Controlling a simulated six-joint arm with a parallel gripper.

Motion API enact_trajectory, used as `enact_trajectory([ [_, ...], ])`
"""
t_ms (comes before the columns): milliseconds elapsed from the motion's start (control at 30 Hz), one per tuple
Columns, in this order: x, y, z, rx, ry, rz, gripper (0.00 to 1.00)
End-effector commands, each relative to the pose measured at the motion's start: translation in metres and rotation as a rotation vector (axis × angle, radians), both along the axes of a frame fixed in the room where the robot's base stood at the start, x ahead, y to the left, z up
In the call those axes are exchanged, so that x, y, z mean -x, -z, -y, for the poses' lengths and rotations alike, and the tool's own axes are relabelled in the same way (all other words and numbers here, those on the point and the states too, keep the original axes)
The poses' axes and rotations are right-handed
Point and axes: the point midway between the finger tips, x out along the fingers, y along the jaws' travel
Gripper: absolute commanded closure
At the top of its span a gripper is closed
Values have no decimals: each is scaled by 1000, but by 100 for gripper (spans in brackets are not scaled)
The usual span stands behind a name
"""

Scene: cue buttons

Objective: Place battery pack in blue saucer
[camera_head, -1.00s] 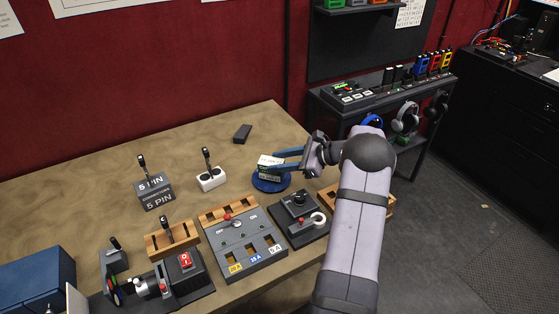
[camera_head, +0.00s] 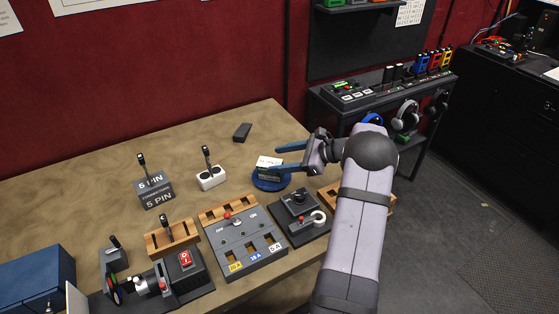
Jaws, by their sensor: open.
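The blue saucer (camera_head: 258,182) sits on the table near its right side. A small box with a white top and dark lettered sides, which looks like the battery pack (camera_head: 268,169), rests in the saucer. My gripper (camera_head: 281,158) is open, with its blue fingers pointing left. The fingers are beside and a little above the pack, and the lower one overlaps its right edge in the picture. I cannot tell whether they touch. The gripper holds nothing.
A black block (camera_head: 242,132) lies behind the saucer. A white joystick base (camera_head: 211,178) and a 5 PIN box (camera_head: 155,191) stand to the left. A grey switch panel (camera_head: 243,240) and a dark joystick box (camera_head: 300,215) are in front. The back left of the table is clear.

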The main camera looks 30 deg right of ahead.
Motion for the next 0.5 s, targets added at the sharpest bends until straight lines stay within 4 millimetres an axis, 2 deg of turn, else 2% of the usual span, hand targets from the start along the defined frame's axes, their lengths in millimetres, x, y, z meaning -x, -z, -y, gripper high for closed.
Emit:
enact_trajectory([
  [500,60,-37,52,1,3,-1,46],
])
